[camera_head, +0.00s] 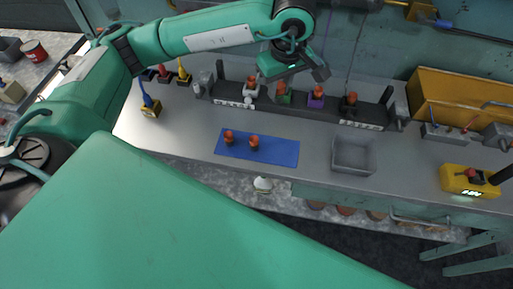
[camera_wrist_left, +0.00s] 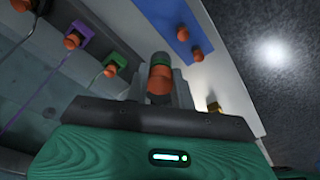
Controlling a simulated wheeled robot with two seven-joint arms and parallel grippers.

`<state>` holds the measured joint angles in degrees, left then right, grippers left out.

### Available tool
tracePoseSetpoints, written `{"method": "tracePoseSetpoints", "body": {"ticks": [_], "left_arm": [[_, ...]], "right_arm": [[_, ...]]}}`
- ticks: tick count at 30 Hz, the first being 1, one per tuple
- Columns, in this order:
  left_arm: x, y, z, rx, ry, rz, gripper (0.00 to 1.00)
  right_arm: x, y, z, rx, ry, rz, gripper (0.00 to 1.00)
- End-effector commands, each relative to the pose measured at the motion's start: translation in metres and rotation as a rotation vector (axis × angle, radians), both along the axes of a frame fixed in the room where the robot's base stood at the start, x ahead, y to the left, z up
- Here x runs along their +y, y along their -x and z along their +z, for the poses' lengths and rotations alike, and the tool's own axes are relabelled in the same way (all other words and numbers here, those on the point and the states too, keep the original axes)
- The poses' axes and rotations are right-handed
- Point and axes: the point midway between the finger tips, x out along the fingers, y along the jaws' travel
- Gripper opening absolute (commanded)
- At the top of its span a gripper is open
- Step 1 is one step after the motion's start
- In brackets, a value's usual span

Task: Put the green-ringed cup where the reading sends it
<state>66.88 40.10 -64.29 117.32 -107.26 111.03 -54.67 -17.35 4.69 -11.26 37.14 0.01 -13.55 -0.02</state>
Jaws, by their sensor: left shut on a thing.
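The green-ringed cup (camera_wrist_left: 159,80), orange with a green band, stands between the fingers of my left gripper (camera_wrist_left: 158,97) in the left wrist view. In the head view my left gripper (camera_head: 293,73) is over the dark rack (camera_head: 228,98), and an orange-topped green piece (camera_head: 284,93) shows just below it. The gripper is shut on the cup; I cannot tell whether the cup is clear of the rack. The yellow device (camera_head: 455,178) at the right has a small lit display (camera_head: 470,193), too small to read. My right gripper is out of view.
Orange-topped purple (camera_head: 316,98), black (camera_head: 348,104) and white (camera_head: 250,88) pieces stand along the rack. Two orange pieces stand on the blue mat (camera_head: 278,160). An empty grey tray (camera_head: 367,163) is to its right. A yellow bin (camera_head: 450,90) stands behind at right.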

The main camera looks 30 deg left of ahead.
Motion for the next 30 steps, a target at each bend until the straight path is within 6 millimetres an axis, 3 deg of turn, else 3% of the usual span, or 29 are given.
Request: {"method": "tracePoseSetpoints", "body": {"ticks": [8,18,24,30], "left_arm": [[-0.015,-0.001,-0.010,-0.003,0.001,0.498,0.00],[-0.032,0.002,-0.013,-0.002,0.001,1.113,0.00],[-0.038,0.004,-0.013,-0.001,0.001,1.368,0.00],[-0.040,0.004,-0.014,-0.001,-0.001,1.471,0.00]], "right_arm": [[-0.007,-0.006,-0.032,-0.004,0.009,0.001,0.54],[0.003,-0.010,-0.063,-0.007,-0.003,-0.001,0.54],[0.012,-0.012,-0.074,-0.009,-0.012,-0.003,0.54],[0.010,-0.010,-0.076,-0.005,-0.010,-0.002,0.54]]}}
